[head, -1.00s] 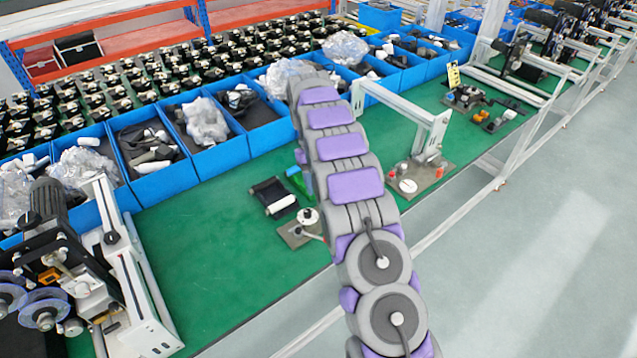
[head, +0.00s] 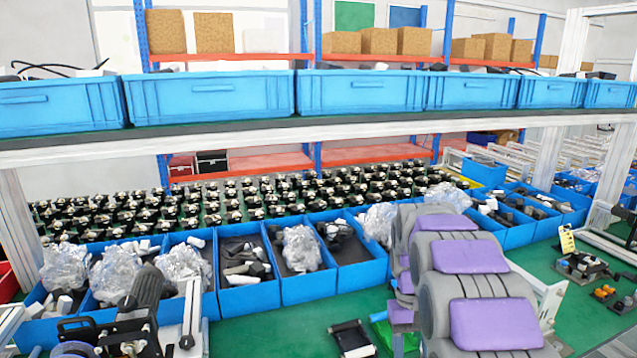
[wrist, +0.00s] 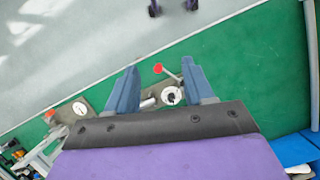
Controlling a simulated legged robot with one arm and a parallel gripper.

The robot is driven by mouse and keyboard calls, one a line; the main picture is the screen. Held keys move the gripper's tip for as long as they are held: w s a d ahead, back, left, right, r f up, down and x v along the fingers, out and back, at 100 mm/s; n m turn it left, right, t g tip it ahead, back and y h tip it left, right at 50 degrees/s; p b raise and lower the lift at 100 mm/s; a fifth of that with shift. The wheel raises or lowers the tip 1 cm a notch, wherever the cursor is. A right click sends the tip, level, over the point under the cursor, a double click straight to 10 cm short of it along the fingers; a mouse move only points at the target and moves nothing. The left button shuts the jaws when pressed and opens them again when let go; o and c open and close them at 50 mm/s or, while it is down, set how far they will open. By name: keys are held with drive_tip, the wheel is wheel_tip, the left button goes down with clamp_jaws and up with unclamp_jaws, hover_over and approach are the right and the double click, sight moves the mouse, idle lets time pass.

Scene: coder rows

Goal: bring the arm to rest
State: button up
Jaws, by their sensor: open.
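My gripper (wrist: 158,80) shows in the wrist view with its two blue-grey fingers apart and no object held between them. It is above the green bench top (wrist: 230,65). A small fixture with a white dial and a red knob (wrist: 172,95) appears behind and between the fingers. In the head view my grey and purple arm reaches over the bench at the right. My gripper cannot be made out there.
Blue bins (head: 248,297) with bagged and loose parts line the bench. An upper shelf (head: 250,135) carries more blue bins (head: 210,95). A motorised machine (head: 135,325) stands at left. A black-and-white part (head: 352,338) lies near my arm. Grey floor (wrist: 100,35) lies beyond the bench edge.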

drive_tip(key=s+a+t+b, duration=0.1)
drive_tip(key=s+a, duration=0.1)
drive_tip(key=s, duration=1.4)
drive_tip(key=s+a+f+b, duration=0.1)
drive_tip(key=s+a, duration=0.2)
drive_tip(key=s, duration=1.3)
drive_tip(key=shift+s+a+f+t, duration=0.15)
drive_tip(key=shift+s+f+t, duration=0.1)
drive_tip(key=shift+s+t, duration=0.15)
drive_tip(key=shift+o, duration=0.2)
